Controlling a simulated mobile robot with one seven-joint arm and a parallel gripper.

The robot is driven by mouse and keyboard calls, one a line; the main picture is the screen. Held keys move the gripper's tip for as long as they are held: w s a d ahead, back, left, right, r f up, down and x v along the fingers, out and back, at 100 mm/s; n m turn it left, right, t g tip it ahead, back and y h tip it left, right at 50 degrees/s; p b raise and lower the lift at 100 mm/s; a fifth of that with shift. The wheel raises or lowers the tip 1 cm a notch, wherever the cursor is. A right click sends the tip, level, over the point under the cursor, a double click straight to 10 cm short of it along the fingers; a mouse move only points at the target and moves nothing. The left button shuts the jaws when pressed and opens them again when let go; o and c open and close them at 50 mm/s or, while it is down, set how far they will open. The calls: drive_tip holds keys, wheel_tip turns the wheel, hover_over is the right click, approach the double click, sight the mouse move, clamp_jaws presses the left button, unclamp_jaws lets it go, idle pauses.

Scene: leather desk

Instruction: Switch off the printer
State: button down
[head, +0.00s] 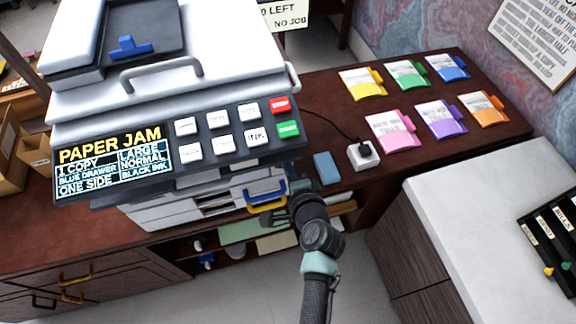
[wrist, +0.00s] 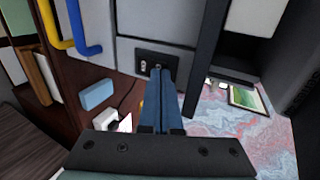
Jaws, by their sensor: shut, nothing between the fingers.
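The grey and white printer (head: 170,90) stands on the desk at the left in the head view. Its lit screen (head: 112,158) reads PAPER JAM. In the wrist view, a small dark plate (wrist: 143,57) with a pale switch-like part (wrist: 143,65) is set in the printer's side. My gripper (wrist: 159,74) is shut and empty, its blue fingertips at this plate and covering part of it. I cannot tell whether they touch it. In the head view my gripper (head: 296,187) is at the printer's lower right, its tips partly hidden.
A white socket (head: 362,155) with a black plug and cable and a blue block (head: 326,168) lie right of my gripper. Yellow and blue drawer handles (head: 267,203) stick out close to it. Coloured folders (head: 393,130) lie farther right on the desk.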

drive_tip(key=shift+w+a+r, duration=0.1)
drive_tip(key=shift+w+r, duration=0.1)
drive_tip(key=shift+w, duration=0.2)
